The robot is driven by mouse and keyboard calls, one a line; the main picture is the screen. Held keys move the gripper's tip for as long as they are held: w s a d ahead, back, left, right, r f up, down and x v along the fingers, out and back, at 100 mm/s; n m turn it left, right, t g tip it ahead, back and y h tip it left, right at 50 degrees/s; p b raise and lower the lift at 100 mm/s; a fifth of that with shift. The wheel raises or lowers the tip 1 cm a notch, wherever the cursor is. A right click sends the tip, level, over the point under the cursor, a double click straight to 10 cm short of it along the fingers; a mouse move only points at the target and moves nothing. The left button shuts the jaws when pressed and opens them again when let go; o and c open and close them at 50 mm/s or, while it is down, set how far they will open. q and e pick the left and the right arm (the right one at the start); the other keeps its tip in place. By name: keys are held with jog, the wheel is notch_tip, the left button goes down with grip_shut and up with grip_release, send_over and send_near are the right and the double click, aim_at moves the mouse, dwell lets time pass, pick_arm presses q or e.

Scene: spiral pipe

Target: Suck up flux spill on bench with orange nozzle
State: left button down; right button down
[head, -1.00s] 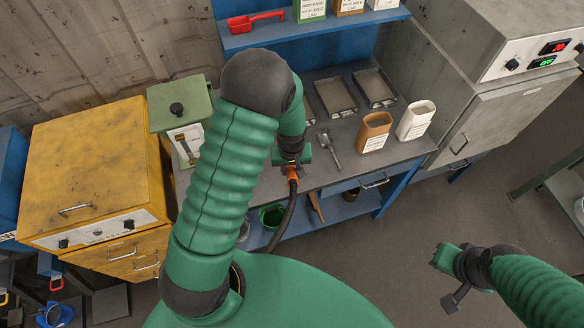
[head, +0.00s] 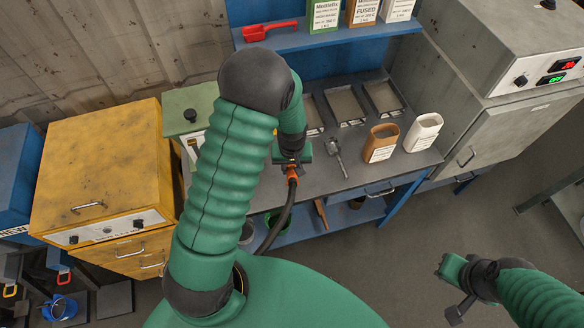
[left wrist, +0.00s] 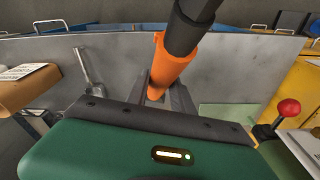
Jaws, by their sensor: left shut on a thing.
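My left gripper (head: 291,160) is shut on the orange nozzle (head: 291,171) over the bench (head: 345,173), near its front edge. The left wrist view shows the orange nozzle (left wrist: 168,68) between the fingers, with a black hose (left wrist: 190,28) joined to it. In the head view the dark hose (head: 283,215) hangs down from the nozzle. My arm hides part of the bench, and I cannot make out a flux spill in either view. My right gripper (head: 450,268) is at the lower right over the floor, empty; its fingers are too unclear to judge.
A metal scoop (head: 336,152) lies on the bench right of the nozzle. Brown (head: 381,143) and white (head: 423,132) containers stand farther right, with metal trays (head: 346,107) behind. A green box (head: 187,110) is at the left. A shelf (head: 330,38) holds a red scoop (head: 268,30).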

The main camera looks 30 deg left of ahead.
pick_arm(q)
notch_tip(320, 180, up, 7)
jog(key=p, duration=0.5)
jog(key=shift+f, duration=0.1)
jog(key=shift+f, duration=0.1)
jog(key=s+d+f+m+b, duration=0.2)
jog(key=d+f+m+b, duration=0.5)
jog(key=b, duration=0.9)
jog(key=shift+s+d+h+b, duration=0.3)
jog(key=shift+d+h, duration=0.1)
jog(key=shift+d, duration=0.45)
jog(key=shift+a+f, duration=0.1)
